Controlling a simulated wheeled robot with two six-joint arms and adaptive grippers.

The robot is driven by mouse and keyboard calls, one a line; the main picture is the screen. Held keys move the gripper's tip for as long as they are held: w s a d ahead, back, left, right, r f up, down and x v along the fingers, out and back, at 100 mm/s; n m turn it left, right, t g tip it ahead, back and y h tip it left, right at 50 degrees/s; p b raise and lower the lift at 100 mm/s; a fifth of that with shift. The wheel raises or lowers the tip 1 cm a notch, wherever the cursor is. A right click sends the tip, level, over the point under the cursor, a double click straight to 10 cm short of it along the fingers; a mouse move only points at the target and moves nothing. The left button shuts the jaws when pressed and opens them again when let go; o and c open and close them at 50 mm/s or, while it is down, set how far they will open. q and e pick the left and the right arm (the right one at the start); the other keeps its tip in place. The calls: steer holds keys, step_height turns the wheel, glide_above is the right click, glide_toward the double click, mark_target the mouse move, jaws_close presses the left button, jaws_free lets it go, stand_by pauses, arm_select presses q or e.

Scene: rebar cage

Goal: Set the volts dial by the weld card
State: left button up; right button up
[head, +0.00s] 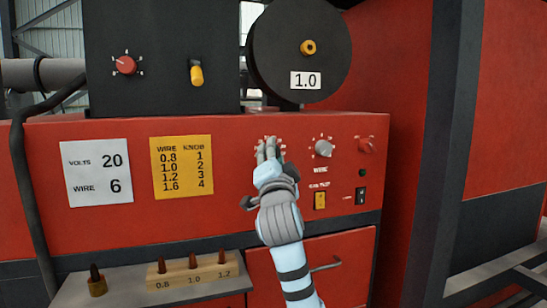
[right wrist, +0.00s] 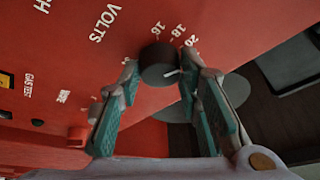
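The weld card (head: 97,172) on the red panel reads VOLTS 20, WIRE 6. My right gripper (head: 267,150) is at the volts dial and hides most of it in the head view. In the right wrist view the dial is a dark round knob (right wrist: 158,60) between the fingertips of my right gripper (right wrist: 160,72). The fingers stand open on either side, with narrow gaps. The knob's white pointer line points right, on the side of the 20 mark; the exact mark is unclear. The printed 16, 18 and 20 show beyond the knob. My left gripper is not in view.
A yellow wire-knob chart (head: 182,167) is beside the card. A wire spool (head: 300,75) is above. A wooden tip holder (head: 195,270) stands on the shelf below.

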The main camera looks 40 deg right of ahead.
steer(key=o, duration=0.4)
steer(key=v, duration=1.2)
steer(key=shift+d, duration=0.1)
